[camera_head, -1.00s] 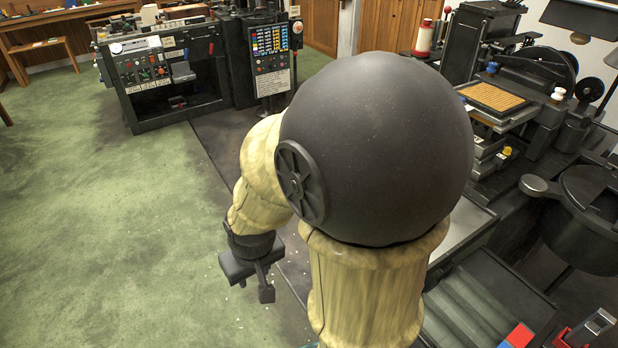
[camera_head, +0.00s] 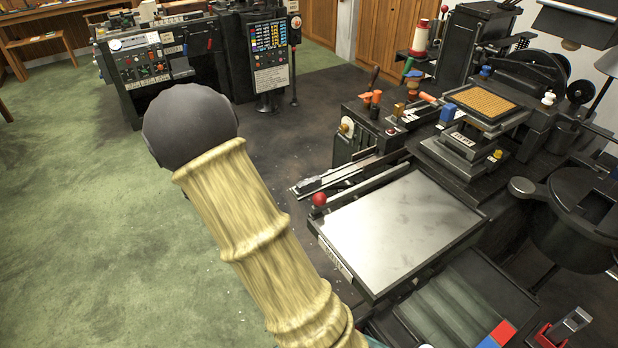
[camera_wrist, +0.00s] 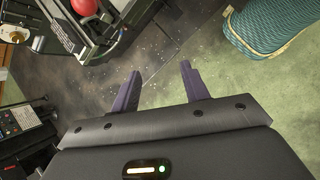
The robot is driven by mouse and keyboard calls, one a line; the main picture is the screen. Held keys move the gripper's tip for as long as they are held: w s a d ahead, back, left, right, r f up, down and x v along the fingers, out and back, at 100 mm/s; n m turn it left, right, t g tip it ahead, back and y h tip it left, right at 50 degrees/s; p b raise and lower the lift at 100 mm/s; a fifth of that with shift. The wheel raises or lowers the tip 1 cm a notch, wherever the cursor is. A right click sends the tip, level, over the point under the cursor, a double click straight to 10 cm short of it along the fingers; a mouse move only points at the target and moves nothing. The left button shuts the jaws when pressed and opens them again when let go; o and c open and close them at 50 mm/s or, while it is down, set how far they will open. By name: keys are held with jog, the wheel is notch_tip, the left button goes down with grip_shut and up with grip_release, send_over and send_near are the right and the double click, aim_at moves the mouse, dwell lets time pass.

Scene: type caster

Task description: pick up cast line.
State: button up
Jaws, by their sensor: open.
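My gripper (camera_wrist: 158,88) is open and empty in the wrist view, its two dark fingers apart over a dark, speckled floor. In the head view it is hidden behind my arm. I cannot pick out the cast line for certain. Thin pale metal strips (camera_head: 348,173) lie in a narrow channel at the left side of the machine in the head view, and the line may be among them. No cast line shows between or near my fingers.
A flat metal plate (camera_head: 402,226) with a red ball knob (camera_head: 319,200) stands at the machine's front; the red knob also shows in the wrist view (camera_wrist: 84,7). A control cabinet (camera_head: 155,68) stands at the back left. Green floor (camera_head: 75,215) at left is open.

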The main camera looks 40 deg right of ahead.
jog(key=w+d+r+n+h+p, duration=0.2)
jog(key=w+d+n+h+p, duration=0.1)
jog(key=w+n+h, duration=0.4)
jog(key=w, duration=0.3)
jog(key=shift+w+d+r+t, duration=0.15)
jog(key=shift+w+d+t, duration=0.1)
jog(key=shift+t, duration=0.15)
jog(key=p, duration=0.3)
send_near(306, 182)
jog(key=x, duration=0.4)
jog(key=shift+w+f, duration=0.15)
jog(key=shift+f, duration=0.15)
jog(key=shift+d, duration=0.3)
jog(key=p+x, duration=0.1)
jog(key=x, duration=0.1)
jog(key=p+x, duration=0.1)
jog(key=x, duration=0.1)
jog(key=shift+s+d, duration=0.25)
jog(key=shift+d, duration=0.15)
